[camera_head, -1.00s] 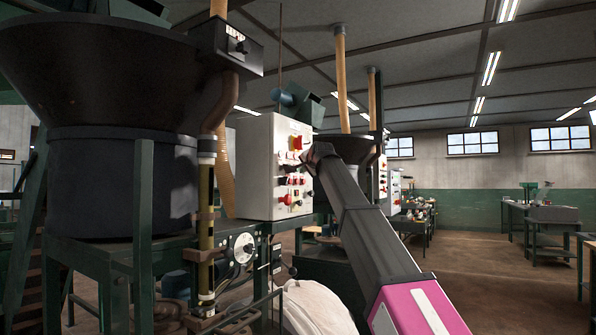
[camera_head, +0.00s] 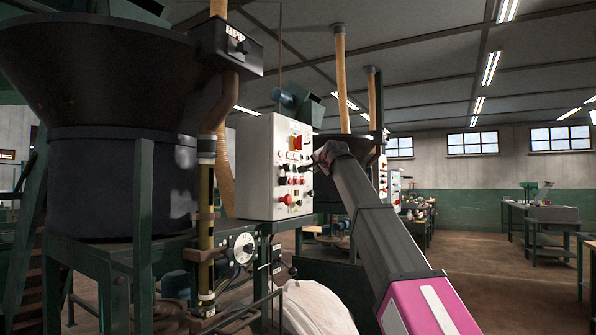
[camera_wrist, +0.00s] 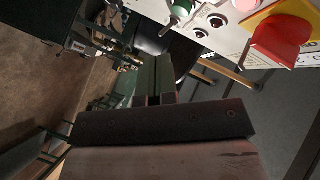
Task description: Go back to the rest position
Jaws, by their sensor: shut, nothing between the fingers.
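My gripper (camera_wrist: 153,85) shows in the wrist view with its two fingers together and nothing between them. In the head view the end of my arm is just right of the white control panel (camera_head: 258,170), at about the height of its upper controls. The fingertips are small and dark there, and I cannot tell the exact gap to the panel.
A large dark hopper machine (camera_head: 100,130) on a green frame stands at the left. A pale bulk bag (camera_head: 312,308) lies low beside the panel. Workbenches (camera_head: 550,222) stand far right. The brown floor (camera_head: 478,275) right of my arm is open.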

